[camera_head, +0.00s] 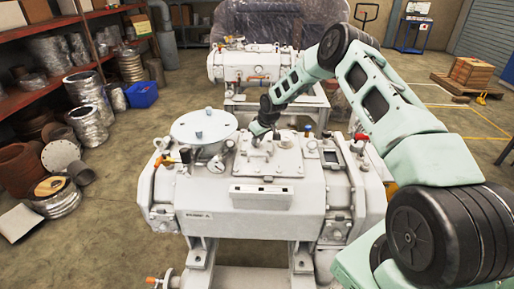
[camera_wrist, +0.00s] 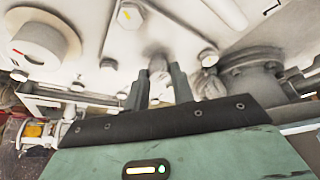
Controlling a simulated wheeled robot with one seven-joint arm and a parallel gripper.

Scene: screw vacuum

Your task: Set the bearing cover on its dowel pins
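The screw vacuum machine (camera_head: 235,205) stands in front of me, with a raised pale cover plate (camera_head: 285,160) with bolts on its top. I cannot tell for certain that this plate is the bearing cover. My gripper (camera_head: 262,140) points down onto this plate. In the wrist view, the two fingers of my gripper (camera_wrist: 159,72) stand apart, with a grey knob-like post (camera_wrist: 156,54) at their tips. Whether they press on it is unclear. White surface with bolt heads (camera_wrist: 208,57) lies around the post. No dowel pins can be made out.
A round flange lid (camera_head: 203,125) and a gauge (camera_head: 216,164) sit left of the gripper. Red-handled valves (camera_head: 361,137) stand at the right. A second machine (camera_head: 245,64) is behind.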

